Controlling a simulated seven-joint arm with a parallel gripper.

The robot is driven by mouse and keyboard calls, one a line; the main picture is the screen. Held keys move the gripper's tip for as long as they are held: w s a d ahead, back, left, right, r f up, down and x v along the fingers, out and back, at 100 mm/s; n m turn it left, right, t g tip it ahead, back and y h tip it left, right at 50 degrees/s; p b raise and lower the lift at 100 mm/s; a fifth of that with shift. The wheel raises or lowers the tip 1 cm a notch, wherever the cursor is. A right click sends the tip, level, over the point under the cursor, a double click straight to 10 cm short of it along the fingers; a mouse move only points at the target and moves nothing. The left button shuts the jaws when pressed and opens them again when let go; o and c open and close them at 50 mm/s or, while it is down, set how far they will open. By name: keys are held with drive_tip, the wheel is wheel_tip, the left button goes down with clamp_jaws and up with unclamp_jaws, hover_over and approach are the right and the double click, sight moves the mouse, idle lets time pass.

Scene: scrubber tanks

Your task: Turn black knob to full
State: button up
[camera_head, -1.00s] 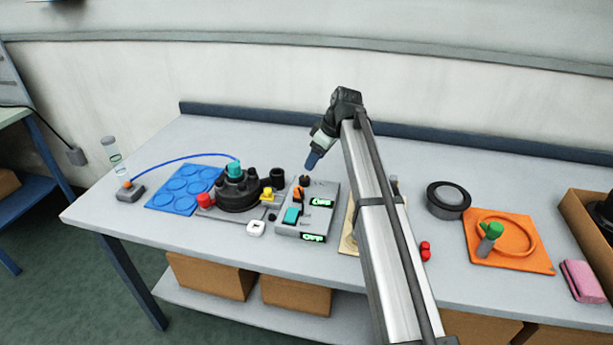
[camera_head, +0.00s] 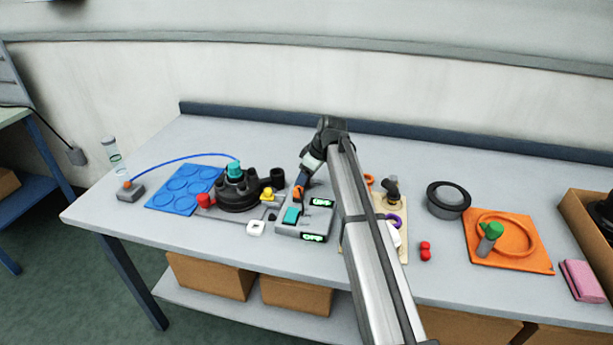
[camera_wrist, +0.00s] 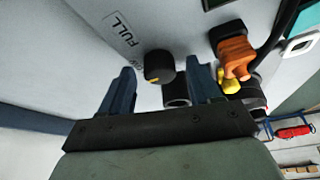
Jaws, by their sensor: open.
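The black knob (camera_wrist: 159,66) is on the grey control panel (camera_wrist: 75,55), shown in the wrist view with a small yellow mark on its rim. A "FULL" label (camera_wrist: 122,22) is printed on the panel, up and left of the knob. My gripper (camera_wrist: 162,70) is open, with one blue finger on each side of the knob in the picture. Gaps show on both sides, and I cannot tell how deep the fingers reach. In the head view my gripper (camera_head: 299,182) is at the back of the panel (camera_head: 285,232) and hides the knob.
An orange part (camera_wrist: 235,55) is close right of my fingers, with a yellow piece (camera_wrist: 229,82) beside it. The panel carries a teal switch (camera_head: 291,215) and green displays (camera_head: 314,237). A black pump-like unit (camera_head: 238,195) stands left. The table's back right is clear.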

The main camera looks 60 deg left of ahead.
drive_tip(key=c, duration=1)
drive_tip(key=shift+c, duration=0.2)
drive_tip(key=shift+m, duration=0.3)
drive_tip(key=m, duration=0.1)
drive_tip(key=m+t, duration=0.1)
drive_tip(key=m, duration=0.1)
drive_tip(key=m+t, duration=0.1)
drive_tip(key=m, duration=0.1)
drive_tip(key=shift+s+d+y, duration=0.1)
drive_tip(key=shift+s+y, duration=0.15)
drive_tip(key=shift+y, duration=0.05)
drive_tip(key=m+t, duration=0.2)
drive_tip(key=m, duration=0.4)
drive_tip(key=shift+s, duration=0.1)
drive_tip(key=shift+m+h, duration=0.3)
drive_tip(key=shift+h, duration=0.1)
drive_tip(key=o, duration=1)
drive_tip(key=shift+t, duration=0.3)
drive_tip(key=shift+o, duration=0.2)
